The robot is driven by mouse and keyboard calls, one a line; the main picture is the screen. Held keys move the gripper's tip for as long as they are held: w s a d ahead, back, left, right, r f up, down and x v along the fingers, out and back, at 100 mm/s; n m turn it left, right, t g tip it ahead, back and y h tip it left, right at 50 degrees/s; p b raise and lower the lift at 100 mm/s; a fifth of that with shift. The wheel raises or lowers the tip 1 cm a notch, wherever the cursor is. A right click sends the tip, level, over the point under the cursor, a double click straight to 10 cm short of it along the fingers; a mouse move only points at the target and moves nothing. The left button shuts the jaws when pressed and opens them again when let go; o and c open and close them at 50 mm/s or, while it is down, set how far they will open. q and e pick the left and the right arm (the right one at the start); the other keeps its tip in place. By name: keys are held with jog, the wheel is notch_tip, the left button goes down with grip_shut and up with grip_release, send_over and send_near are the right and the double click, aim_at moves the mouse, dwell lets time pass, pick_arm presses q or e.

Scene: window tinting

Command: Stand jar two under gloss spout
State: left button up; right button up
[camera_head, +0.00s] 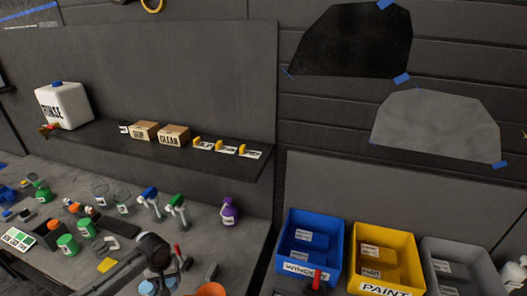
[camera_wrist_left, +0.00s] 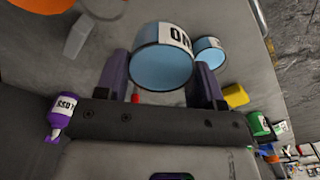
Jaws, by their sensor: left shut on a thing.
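My left gripper (camera_head: 165,272) is low in the head view, and its fingers (camera_wrist_left: 165,85) are shut on a jar of pale blue liquid (camera_wrist_left: 162,65). That jar's white label shows upside down and only in part, so I cannot fully read its name; it also shows low in the head view (camera_head: 169,283). A second blue-filled jar (camera_wrist_left: 209,52) stands beside it. A purple bottle with a white nozzle (camera_head: 229,210) stands near the bench's right end. It also shows upside down in the left wrist view (camera_wrist_left: 61,115), its label seeming to read GLOSS. My right gripper is not in view.
An orange bowl (camera_head: 210,290) and a red-handled tool (camera_head: 183,258) are near the gripper. Green and blue spray bottles (camera_head: 176,208) and clear jars (camera_head: 122,198) stand behind. The RINSE jug (camera_head: 65,106) is on the shelf (camera_head: 215,163). Blue and yellow bins (camera_head: 385,247) are at right.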

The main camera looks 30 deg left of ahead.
pick_arm(q)
jog(key=w+d+r+m, duration=0.3)
jog(key=w+d+r, duration=0.1)
jog(key=d+r, duration=0.8)
jog(key=w+d+r+m, duration=0.35)
jog(key=d+r, duration=0.55)
jog(key=d, duration=0.4)
jog(key=s+d+r+m+p, duration=0.2)
jog(key=s+d+r+p, duration=0.2)
jog(key=s+r+p, duration=0.9)
jog(key=shift+d+r, duration=0.2)
jog(key=shift+r, duration=1.6)
